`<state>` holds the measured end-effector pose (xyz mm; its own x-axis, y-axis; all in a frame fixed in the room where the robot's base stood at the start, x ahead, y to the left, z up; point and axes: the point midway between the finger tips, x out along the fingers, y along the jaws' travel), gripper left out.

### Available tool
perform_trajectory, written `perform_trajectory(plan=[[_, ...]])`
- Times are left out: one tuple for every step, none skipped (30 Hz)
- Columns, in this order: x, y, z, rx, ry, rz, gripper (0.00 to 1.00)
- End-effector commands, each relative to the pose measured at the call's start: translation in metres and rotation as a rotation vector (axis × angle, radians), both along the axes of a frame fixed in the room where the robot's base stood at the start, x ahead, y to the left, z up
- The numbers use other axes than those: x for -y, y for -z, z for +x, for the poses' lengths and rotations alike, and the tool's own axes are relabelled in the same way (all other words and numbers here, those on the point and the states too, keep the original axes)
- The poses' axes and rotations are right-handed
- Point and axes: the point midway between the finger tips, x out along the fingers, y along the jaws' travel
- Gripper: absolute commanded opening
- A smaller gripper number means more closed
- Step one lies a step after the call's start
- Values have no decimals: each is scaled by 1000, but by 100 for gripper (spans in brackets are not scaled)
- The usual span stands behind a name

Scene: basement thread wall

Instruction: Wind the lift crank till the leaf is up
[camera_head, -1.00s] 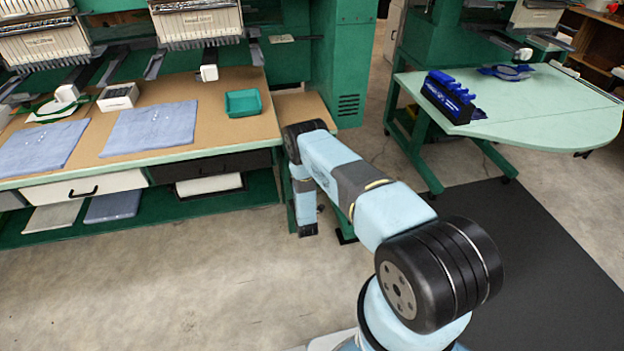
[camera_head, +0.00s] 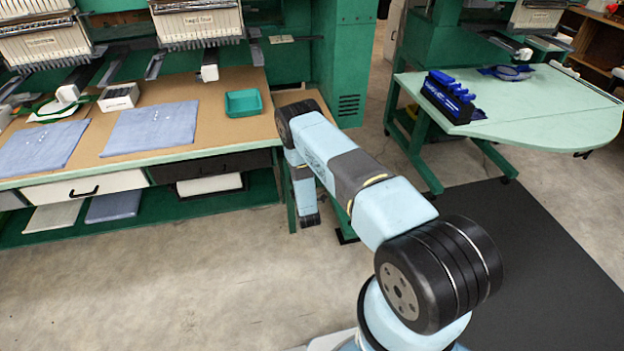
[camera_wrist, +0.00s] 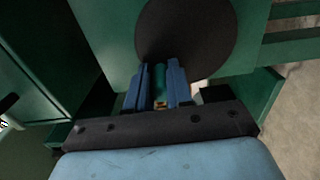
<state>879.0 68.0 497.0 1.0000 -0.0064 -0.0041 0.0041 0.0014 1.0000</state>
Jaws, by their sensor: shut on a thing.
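In the wrist view, my gripper (camera_wrist: 160,72) is shut on a teal crank handle (camera_wrist: 160,78), with one blue finger on each side of it. A dark round disc (camera_wrist: 192,28) lies just beyond the fingertips, against a green panel. In the head view, my arm reaches down beside the right end of the workbench and hides the crank and fingertips. A small brown board (camera_head: 286,98) shows behind my arm at the bench's right end, near the height of the bench top. I cannot tell for certain whether it is the leaf.
The workbench (camera_head: 170,145) holds folded blue cloths (camera_head: 152,127), a green tray (camera_head: 243,103) and a white box (camera_head: 118,97). A pale green table (camera_head: 530,115) with a blue rack (camera_head: 448,97) stands at right. Bare floor lies in front of the bench.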

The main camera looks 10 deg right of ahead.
Motion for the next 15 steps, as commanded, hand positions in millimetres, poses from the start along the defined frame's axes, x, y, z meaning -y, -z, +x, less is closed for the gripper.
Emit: perform_trajectory(plan=[[2, -7, 5, 15, 3, -2, 0], [2, -7, 5, 15, 3, -2, 0], [2, -7, 5, 16, 2, -2, 0], [2, -7, 5, 16, 2, -1, 0], [2, -7, 5, 16, 2, -1, 0], [1, -7, 6, 16, 1, -1, 0], [1, -7, 6, 16, 1, -1, 0], [1, -7, 6, 17, 1, -1, 0], [2, -7, 6, 17, 0, 0, 0], [2, -8, 6, 17, 0, -1, 0], [4, -8, 6, 17, 0, -1, 0], [7, -8, 6, 18, 0, -1, 0], [10, -9, 6, 18, 0, -2, 0], [13, -9, 6, 18, 0, -2, 0], [18, -10, 6, 18, 0, -2, 0]])
